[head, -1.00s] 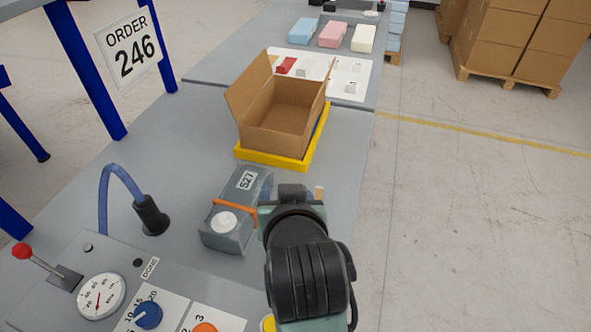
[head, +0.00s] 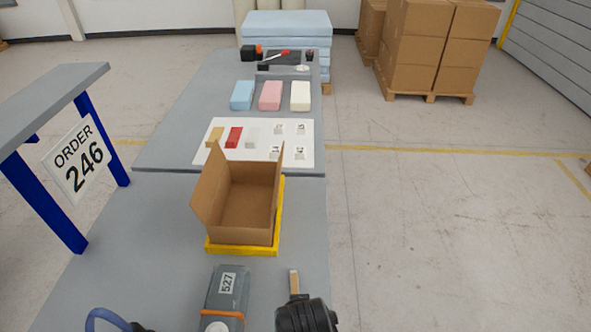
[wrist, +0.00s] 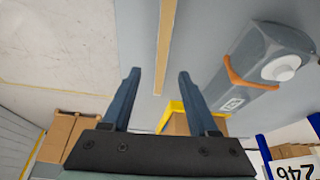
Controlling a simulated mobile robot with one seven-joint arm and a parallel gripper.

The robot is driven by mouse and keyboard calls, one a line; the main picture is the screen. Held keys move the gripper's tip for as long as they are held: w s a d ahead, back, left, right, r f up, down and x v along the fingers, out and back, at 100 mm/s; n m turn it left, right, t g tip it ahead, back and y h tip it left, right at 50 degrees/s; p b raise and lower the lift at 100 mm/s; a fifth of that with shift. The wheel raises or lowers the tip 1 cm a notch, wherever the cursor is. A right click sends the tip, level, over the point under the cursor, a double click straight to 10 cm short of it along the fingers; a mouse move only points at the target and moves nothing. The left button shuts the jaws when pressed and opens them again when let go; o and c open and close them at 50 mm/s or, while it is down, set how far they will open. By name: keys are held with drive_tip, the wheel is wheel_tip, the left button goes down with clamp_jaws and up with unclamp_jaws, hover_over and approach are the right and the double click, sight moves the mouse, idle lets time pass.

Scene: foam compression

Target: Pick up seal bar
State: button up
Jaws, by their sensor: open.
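The seal bar, which I take to be the thin tan bar (head: 294,281), lies on the grey table right of the clear-grey bag labelled 527 (head: 227,291). In the head view its near part is hidden behind my arm. In the wrist view the bar (wrist: 165,45) runs down from the top edge toward the space between my fingers. My gripper (wrist: 158,73) is open and empty, with one finger on each side of the bar's line. Its height over the bar is hard to tell. The bag carries an orange strip and a white round cap.
An open cardboard box (head: 248,205) stands on a yellow tray (head: 240,250) just beyond the bar. A white mat (head: 305,155) with small blocks and several foam blocks lie farther back. The table's right edge is close to the bar.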

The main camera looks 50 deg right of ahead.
drive_tip(key=shift+w+p+x, duration=0.2)
drive_tip(key=shift+p+x, duration=0.3)
drive_tip(key=shift+x, duration=2.9)
drive_tip(key=shift+c, duration=0.3)
clamp_jaws()
drive_tip(key=shift+r, duration=0.1)
